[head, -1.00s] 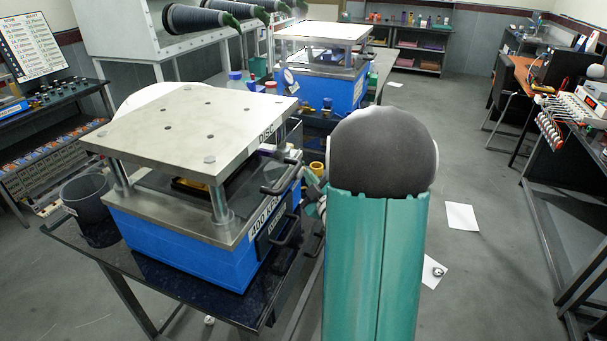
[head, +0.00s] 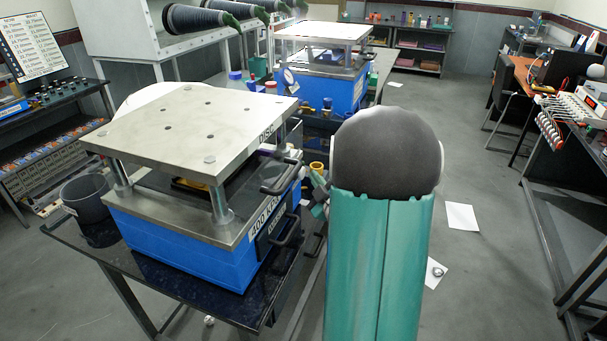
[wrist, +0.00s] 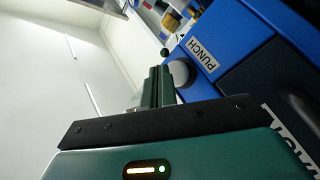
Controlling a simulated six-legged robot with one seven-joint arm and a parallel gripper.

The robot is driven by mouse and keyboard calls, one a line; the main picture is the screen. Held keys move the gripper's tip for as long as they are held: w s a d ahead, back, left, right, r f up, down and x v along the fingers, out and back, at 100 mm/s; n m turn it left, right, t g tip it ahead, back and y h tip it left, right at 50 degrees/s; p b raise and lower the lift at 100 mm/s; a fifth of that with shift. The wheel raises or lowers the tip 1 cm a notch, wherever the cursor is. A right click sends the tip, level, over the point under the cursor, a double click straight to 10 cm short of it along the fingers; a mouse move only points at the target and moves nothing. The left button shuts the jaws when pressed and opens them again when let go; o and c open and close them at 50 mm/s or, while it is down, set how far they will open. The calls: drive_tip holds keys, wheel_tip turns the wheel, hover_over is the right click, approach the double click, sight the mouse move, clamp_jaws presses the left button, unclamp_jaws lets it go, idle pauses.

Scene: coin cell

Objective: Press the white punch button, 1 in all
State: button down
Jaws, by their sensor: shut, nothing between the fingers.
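The white punch button (wrist: 180,73) shows in the wrist view as a pale round knob on the blue press face, beside a white label reading PUNCH (wrist: 202,54). My gripper (wrist: 158,70) is shut and empty. Its green fingers stand just left of the button in that view and hide part of its edge. I cannot tell whether they touch it. In the head view the blue press (head: 180,248) with its metal top plate stands on a dark table.
A second blue press (head: 325,92) stands behind the first. A yellow-topped item (head: 316,168) shows close beside my arm. Black handles (head: 287,232) stick out from the near press. A grey bin (head: 90,208) stands at the left. Papers (head: 462,217) lie on the open floor at the right.

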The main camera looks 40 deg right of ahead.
drive_tip(key=s, duration=0.1)
drive_tip(key=s+d, duration=0.1)
drive_tip(key=s, duration=0.1)
drive_tip(key=s+d, duration=0.1)
drive_tip(key=shift+s+d, duration=0.2)
drive_tip(key=shift+s, duration=0.05)
idle(1.0)
